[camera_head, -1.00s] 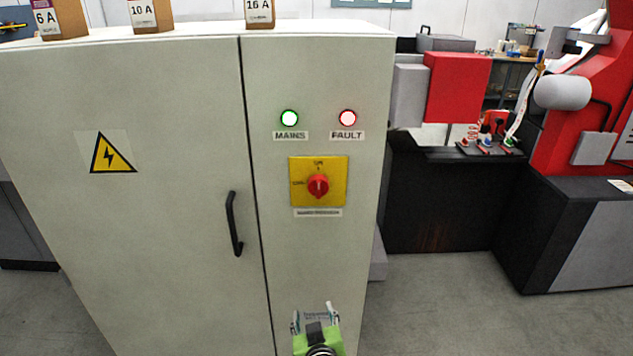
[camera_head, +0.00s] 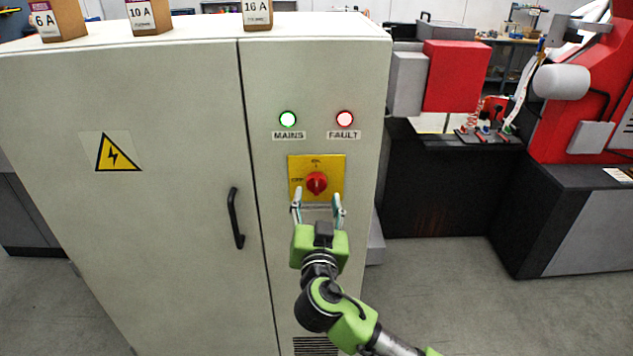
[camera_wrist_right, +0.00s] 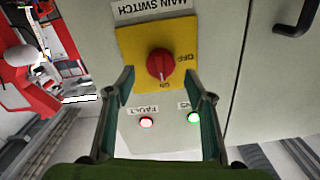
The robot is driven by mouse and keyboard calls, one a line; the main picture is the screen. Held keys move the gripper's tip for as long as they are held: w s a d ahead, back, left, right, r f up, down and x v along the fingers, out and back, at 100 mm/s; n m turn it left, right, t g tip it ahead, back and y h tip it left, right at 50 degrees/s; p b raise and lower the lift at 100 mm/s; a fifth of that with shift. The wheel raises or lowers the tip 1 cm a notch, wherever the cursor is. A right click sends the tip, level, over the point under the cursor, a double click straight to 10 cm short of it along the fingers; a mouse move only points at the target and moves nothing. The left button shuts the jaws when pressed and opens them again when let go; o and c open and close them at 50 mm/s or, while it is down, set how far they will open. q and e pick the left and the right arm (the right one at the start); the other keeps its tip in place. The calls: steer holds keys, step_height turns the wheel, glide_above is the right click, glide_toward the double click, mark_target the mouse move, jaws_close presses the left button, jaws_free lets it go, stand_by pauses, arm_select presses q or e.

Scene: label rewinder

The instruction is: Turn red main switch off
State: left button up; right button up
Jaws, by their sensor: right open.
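The red main switch (camera_head: 316,183) is a round knob on a yellow plate (camera_head: 297,163) on the front of the grey cabinet. In the head view its grip ridge stands upright, in line with the ON mark above; OFF is marked at its left. My right gripper (camera_head: 318,203) is open and empty just below the knob. In the right wrist view the knob (camera_wrist_right: 160,64) shows beyond and between the spread fingers (camera_wrist_right: 160,95), apart from them. My left gripper is not in view.
The green MAINS lamp (camera_head: 288,119) and the red FAULT lamp (camera_head: 345,118) are lit above the plate. A black door handle (camera_head: 235,218) is to the left. Boxes, including one marked 16 A (camera_head: 257,13), stand on the cabinet. A red and black machine (camera_head: 457,75) is at right.

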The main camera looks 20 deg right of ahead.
mark_target(317, 189)
steer(key=shift+p+x, duration=0.65)
steer(key=shift+x, duration=1.9)
steer(key=shift+c, duration=0.3)
steer(key=c, duration=1)
